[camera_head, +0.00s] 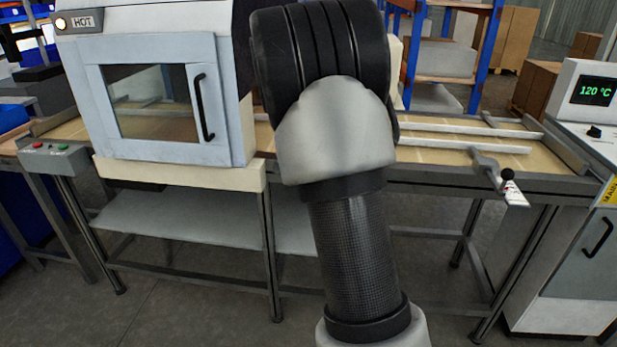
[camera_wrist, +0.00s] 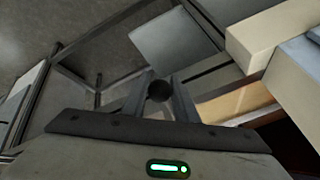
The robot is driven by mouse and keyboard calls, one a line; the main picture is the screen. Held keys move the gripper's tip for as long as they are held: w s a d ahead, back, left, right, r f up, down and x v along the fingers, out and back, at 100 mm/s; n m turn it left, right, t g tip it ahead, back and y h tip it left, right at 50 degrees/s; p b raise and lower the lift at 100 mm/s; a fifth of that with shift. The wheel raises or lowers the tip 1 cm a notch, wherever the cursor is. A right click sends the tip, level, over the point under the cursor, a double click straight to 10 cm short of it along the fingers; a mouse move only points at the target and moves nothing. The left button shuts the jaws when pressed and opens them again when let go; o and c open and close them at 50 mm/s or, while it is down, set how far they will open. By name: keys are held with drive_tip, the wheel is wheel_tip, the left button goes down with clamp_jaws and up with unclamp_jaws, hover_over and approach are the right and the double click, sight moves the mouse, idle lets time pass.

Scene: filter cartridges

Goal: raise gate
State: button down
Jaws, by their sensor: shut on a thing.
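My gripper (camera_wrist: 159,95) shows in the wrist view with its two fingers closed on a dark round knob (camera_wrist: 159,91). What the knob is fixed to is hidden, and I cannot make out the gate itself. In the head view my arm covers the right side of the white oven marked HOT and hides my gripper. The oven (camera_head: 150,35) stands over the line, with its windowed front door (camera_head: 150,140) shut.
The roller-less wooden line top (camera_head: 440,155) runs right from the oven, with metal rails and a clamp lever (camera_head: 490,170) at its front edge. A cabinet (camera_head: 575,270) with a 120 °C display (camera_head: 594,91) stands at right. A grey shelf (camera_head: 180,230) lies below.

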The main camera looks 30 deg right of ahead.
drive_tip(key=c, duration=1.4)
unclamp_jaws()
drive_tip(key=shift+d, duration=0.25)
drive_tip(key=shift+c, duration=0.2)
drive_tip(key=shift+a, duration=0.1)
drive_tip(key=shift+a+r, duration=0.1)
drive_tip(key=shift+r, duration=0.2)
drive_tip(key=p+v, duration=0.3)
drive_tip(key=v, duration=1.3)
drive_tip(key=shift+s+r, duration=0.3)
